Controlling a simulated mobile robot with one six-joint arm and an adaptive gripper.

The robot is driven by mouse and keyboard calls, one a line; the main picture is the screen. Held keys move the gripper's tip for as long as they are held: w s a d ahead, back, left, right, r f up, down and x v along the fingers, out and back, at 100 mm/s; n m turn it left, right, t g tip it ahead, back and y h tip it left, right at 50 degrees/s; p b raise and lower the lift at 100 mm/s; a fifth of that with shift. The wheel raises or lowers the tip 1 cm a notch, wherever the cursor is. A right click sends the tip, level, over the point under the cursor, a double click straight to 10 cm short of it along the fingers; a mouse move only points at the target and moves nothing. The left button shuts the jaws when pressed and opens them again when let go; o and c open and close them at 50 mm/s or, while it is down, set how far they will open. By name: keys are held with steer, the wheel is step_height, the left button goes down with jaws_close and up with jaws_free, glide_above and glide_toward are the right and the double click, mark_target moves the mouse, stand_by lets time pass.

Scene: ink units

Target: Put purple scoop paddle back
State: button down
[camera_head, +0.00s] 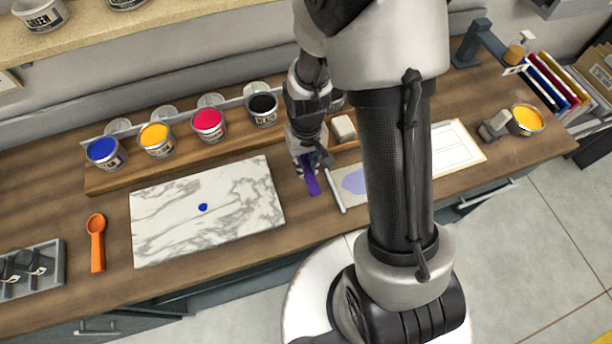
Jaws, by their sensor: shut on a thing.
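The purple scoop paddle (312,184) shows as a short purple bar, pointing toward the counter's front edge. My gripper (304,165) is shut on its far end, just right of the marble slab (160,225). I cannot tell whether the paddle touches the counter. The end inside my gripper is hidden. An orange scoop (96,243) lies on the counter left of the slab. A grey rack (60,262) with dark rounded things in it stands at the far left.
Open cans of blue (104,153), yellow (157,140), red (209,125) and black (263,109) ink stand on a wooden riser behind the slab. A small blue blob (203,207) lies on the slab. A pale stick (334,191) lies right of the paddle. My arm hides part of the counter.

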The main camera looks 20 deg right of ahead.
mark_target(306, 175)
step_height(306, 175, down, 6)
steer(key=shift+f+b, duration=0.2)
steer(key=shift+b, duration=0.45)
steer(key=shift+r, duration=0.1)
steer(key=c, duration=1.9)
jaws_free()
steer(key=o, duration=0.5)
steer(key=shift+c, duration=0.2)
